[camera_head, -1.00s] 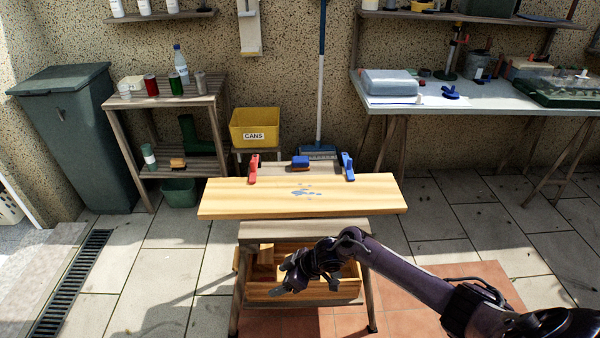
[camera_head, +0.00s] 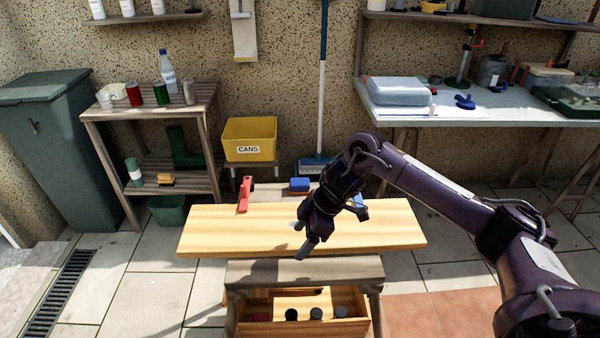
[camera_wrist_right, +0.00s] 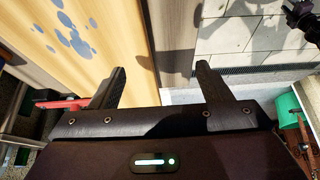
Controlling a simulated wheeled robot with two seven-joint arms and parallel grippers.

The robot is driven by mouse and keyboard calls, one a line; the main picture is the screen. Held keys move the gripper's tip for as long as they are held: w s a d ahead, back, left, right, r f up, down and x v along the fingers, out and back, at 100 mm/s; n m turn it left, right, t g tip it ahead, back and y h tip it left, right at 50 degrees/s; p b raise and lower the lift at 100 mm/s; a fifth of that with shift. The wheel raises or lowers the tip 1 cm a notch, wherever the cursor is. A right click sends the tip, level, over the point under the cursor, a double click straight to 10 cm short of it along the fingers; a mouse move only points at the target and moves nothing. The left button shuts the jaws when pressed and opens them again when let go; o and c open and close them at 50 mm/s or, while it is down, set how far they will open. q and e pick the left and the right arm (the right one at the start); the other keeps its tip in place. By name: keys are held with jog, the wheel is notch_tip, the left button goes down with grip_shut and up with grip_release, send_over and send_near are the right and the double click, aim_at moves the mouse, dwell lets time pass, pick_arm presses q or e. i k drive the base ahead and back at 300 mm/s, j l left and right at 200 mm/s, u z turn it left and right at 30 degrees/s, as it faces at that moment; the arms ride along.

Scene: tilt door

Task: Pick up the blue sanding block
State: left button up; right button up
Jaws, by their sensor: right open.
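The blue sanding block (camera_head: 299,184) sits behind the wooden board (camera_head: 215,232), near the middle of its far edge, in the head view. My right gripper (camera_head: 302,241) is open and empty above the board, on the near side of the block and apart from it. In the right wrist view its two fingers (camera_wrist_right: 160,72) stand wide apart with nothing between them. That view shows the board with grey-blue patches (camera_wrist_right: 75,40), but I cannot make out the block there.
A red clamp (camera_head: 245,194) stands at the board's far edge, left of the block. The yellow CANS bin (camera_head: 249,140) and a blue broom (camera_head: 323,90) stand behind. The board's left part is clear.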

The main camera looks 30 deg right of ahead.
aim_at(299, 185)
jog(key=i+l, duration=0.65)
jog(key=i, duration=0.15)
